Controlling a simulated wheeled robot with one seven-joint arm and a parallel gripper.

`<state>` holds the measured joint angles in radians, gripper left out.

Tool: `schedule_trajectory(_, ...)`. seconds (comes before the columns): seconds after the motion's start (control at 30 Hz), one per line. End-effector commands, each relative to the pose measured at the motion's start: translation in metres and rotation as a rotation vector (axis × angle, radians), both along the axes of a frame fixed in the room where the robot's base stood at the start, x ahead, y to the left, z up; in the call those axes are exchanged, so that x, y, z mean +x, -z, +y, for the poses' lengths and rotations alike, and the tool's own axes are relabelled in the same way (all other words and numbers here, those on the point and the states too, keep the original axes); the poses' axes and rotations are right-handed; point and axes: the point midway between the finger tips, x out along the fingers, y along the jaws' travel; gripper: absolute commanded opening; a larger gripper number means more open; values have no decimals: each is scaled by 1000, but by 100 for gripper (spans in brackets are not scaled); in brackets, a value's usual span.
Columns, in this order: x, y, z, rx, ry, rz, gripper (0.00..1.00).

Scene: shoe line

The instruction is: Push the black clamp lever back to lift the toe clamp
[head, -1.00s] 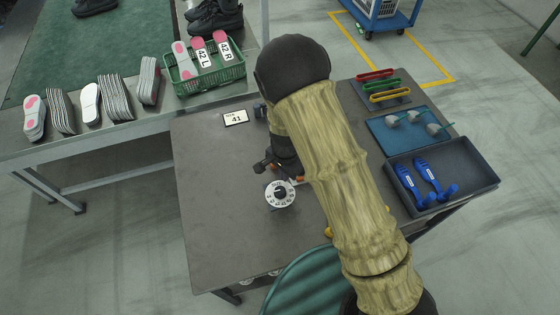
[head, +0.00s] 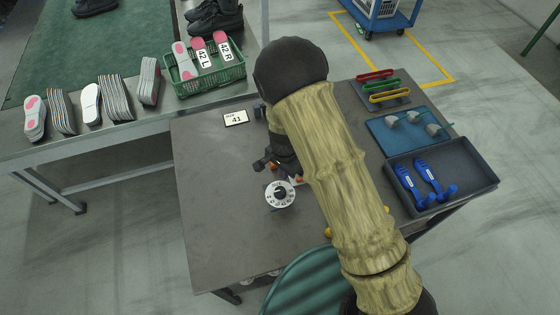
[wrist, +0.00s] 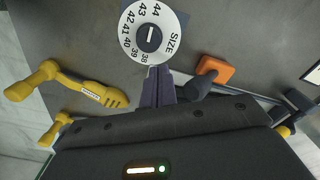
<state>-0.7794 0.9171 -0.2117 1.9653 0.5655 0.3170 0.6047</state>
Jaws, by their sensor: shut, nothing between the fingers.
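In the wrist view my gripper (wrist: 158,80) points at the lower edge of the white size dial (wrist: 168,18), its two dark fingers together and empty. Just right of the fingers is a dark rounded part (wrist: 203,83), which looks like the black clamp lever; I cannot tell whether the fingers touch it. A grey bar runs right from there to black ends (wrist: 299,100); I cannot tell for sure which part is the toe clamp. In the head view the dial (head: 280,195) shows just below my dark gripper (head: 268,163). My arm hides most of the fixture.
An orange block (wrist: 215,68) sits beside the dark part. A yellow foot-shaped gauge (wrist: 92,90) lies left of the fingers. On the table stand a size 41 card (head: 235,118), a dark tray (head: 470,183) with blue pieces and a blue mat (head: 385,135). The table's left part is clear.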

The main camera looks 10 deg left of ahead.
Motion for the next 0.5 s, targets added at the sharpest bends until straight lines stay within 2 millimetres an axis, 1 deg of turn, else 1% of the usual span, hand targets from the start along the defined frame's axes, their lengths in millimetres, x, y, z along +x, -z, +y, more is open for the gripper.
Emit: schedule_trajectory(0.5, 18, -1, 12, 1, -1, -2, 0)
